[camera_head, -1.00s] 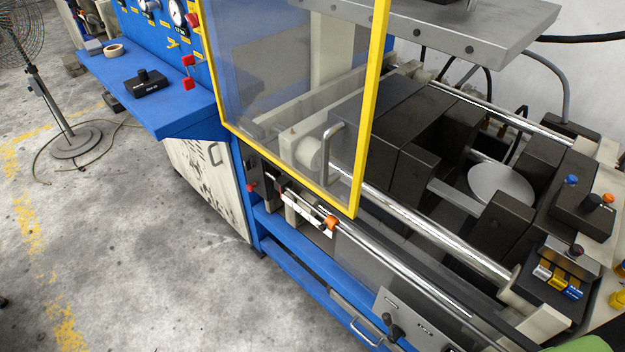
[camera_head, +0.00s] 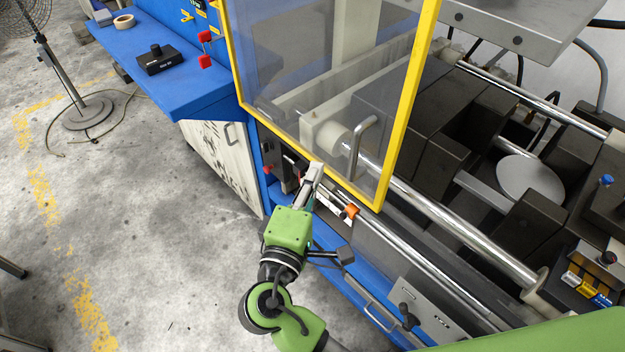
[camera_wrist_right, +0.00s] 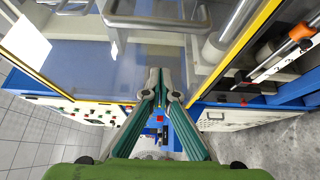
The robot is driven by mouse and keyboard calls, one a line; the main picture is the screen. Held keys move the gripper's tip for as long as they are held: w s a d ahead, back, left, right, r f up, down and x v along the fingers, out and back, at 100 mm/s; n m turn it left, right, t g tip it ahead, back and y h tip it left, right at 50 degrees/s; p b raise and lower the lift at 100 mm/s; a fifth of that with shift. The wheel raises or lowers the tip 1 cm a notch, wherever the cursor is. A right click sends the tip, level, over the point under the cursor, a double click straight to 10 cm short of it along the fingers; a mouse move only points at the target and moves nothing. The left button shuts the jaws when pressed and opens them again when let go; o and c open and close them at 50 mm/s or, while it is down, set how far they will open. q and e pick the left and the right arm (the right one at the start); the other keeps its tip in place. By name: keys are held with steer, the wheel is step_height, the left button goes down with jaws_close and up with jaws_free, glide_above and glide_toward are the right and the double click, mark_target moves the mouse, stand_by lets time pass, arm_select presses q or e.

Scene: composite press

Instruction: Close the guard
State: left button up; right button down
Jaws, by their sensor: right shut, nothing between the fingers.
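The guard is a clear panel in a yellow frame (camera_head: 408,105). It stands at the left part of the press, and the black blocks and round plate to its right are uncovered. A grey bar handle (camera_head: 352,150) is on the panel near its lower right corner. My right gripper (camera_head: 315,172) is shut and empty, at the guard's lower yellow edge, left of and below the handle. In the right wrist view the gripper's tips (camera_wrist_right: 165,90) are together in front of the clear panel (camera_wrist_right: 85,65). I cannot tell whether they touch it. My left gripper is not in view.
Polished rails (camera_head: 450,225) run along the press to the right of the guard. An orange knob (camera_head: 351,211) sits just below the guard's corner. A blue shelf (camera_head: 165,85) with a black box (camera_head: 160,62) is at the left. The floor in front is clear.

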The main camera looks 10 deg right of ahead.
steer(key=d+p, duration=0.1)
steer(key=w+d+p, duration=0.1)
steer(key=d, duration=0.1)
steer(key=w+d+p, duration=0.1)
steer(key=d, duration=0.1)
steer(key=shift+p, duration=0.4)
